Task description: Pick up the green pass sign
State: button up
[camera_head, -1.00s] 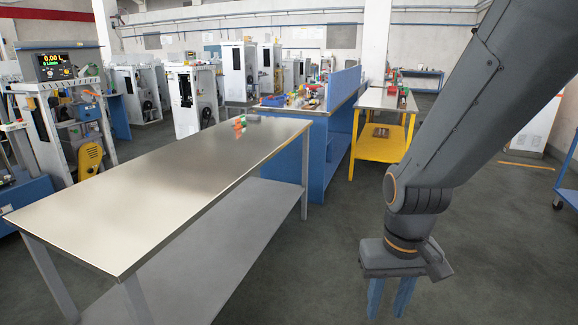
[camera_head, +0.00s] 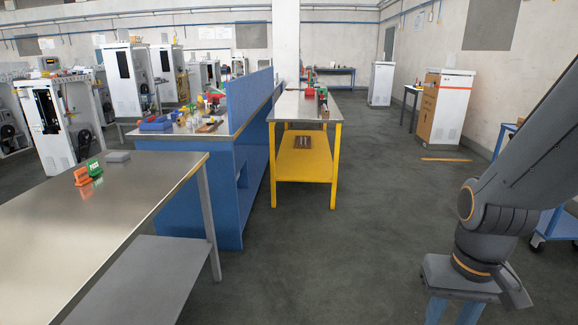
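The green pass sign (camera_head: 94,168) stands on the far end of the steel table (camera_head: 118,205), at the left of the head view. White lettering shows on its face. An orange sign (camera_head: 82,177) stands just to its left and nearer. My gripper (camera_head: 452,312) hangs at the lower right with its blue fingers pointing down. The two fingers are apart with nothing visible between them, and their tips are cut off by the frame edge. My gripper is far to the right of the sign, over the open floor.
Past the table stands a blue workbench (camera_head: 225,190) with clutter, then a yellow-legged table (camera_head: 336,160). A blue cart (camera_head: 560,222) is at the right. The middle floor is clear.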

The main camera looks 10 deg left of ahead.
aim_at(94, 169)
jog(key=u, duration=0.15)
jog(key=i, duration=1.6)
jog(key=u, duration=1.3)
jog(key=i, duration=1.05)
jog(key=u, duration=1.05)
jog(key=i, duration=1.15)
